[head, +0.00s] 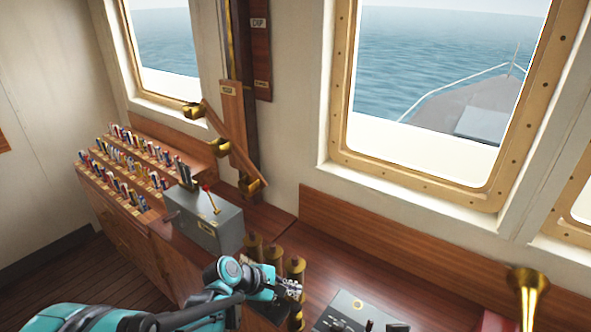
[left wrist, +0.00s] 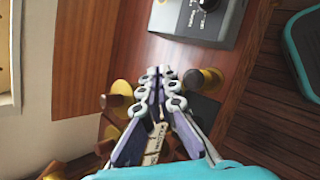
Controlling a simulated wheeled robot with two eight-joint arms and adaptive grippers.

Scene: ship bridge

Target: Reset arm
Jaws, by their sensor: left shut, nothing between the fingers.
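My left gripper (head: 290,288) is at the end of the teal arm that comes in from the lower left. It is shut with nothing between its fingers. It is over the wooden console (head: 395,262), beside a group of brass-topped posts (head: 274,252). In the left wrist view its fingertips (left wrist: 160,76) are together, between a brass knob on the left (left wrist: 121,90) and another on the right (left wrist: 209,77). I cannot tell whether it touches any of them. My right gripper is not in view.
A grey control box (head: 215,222) with levers stands left of the gripper. A rack of colourful flags (head: 125,165) is farther left. A dark instrument panel (head: 352,312) is to the right. A brass horn (head: 527,295) stands far right.

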